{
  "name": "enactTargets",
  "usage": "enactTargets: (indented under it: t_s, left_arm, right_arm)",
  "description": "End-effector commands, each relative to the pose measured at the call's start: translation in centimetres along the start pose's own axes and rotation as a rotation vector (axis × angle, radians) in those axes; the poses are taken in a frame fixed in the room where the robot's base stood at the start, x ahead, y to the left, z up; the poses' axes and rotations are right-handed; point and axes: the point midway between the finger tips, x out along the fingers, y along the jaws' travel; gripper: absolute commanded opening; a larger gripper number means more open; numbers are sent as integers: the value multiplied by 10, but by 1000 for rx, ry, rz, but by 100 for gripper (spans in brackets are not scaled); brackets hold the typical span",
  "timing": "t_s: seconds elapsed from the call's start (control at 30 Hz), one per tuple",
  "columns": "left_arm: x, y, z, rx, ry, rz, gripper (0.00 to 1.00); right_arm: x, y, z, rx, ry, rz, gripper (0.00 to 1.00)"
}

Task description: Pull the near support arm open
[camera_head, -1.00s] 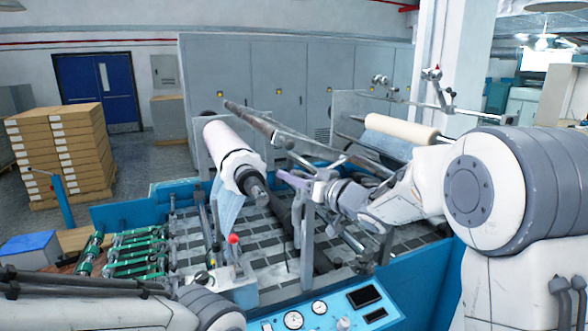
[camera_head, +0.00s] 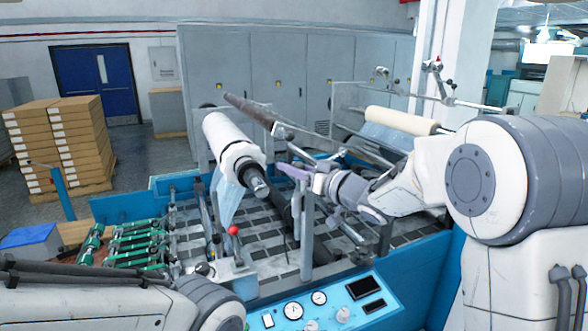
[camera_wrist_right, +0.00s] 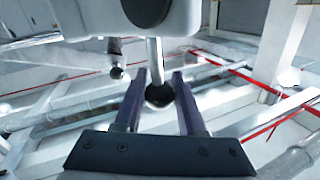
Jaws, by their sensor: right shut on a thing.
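My right gripper (camera_head: 292,171) is beside the near end of the white film roll (camera_head: 228,138), close to the roll's dark shaft end (camera_head: 260,187). In the right wrist view its two purple fingers (camera_wrist_right: 159,100) stand on either side of a short metal rod with a dark ball knob (camera_wrist_right: 158,96), and the jaws are shut on it. The rod comes out of a pale rounded part (camera_wrist_right: 185,22) at the top of that view. I take this rod as the near support arm's handle; the head view hides the grip itself. My left gripper is out of view.
A blue machine frame (camera_head: 140,204) surrounds the dark tiled bed. A red-knobbed lever (camera_head: 233,231) stands in front of the roll. Green rollers (camera_head: 137,248) lie at left. A gauge panel (camera_head: 330,305) is at the front. A cream roll (camera_head: 400,121) sits behind my right arm.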

Motion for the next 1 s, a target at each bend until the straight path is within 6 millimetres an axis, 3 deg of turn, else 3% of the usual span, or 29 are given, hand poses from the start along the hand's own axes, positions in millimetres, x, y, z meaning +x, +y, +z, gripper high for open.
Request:
enactTargets:
  t_s: [0.03,0.27,0.3,0.37,0.77,1.0]
  left_arm:
    - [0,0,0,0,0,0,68]
    - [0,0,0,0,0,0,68]
    - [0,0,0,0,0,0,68]
    - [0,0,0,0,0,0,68]
    - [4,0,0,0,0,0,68]
    - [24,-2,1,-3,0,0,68]
  right_arm:
    - [0,-8,-3,-9,6,-20,0]
    - [0,-8,-4,-9,6,-20,0]
    - [0,-8,-4,-9,6,-20,47]
    - [0,-7,-4,-8,7,-19,68]
    - [-6,-2,-1,-5,6,-8,68]
    - [-47,0,2,-6,7,-6,68]
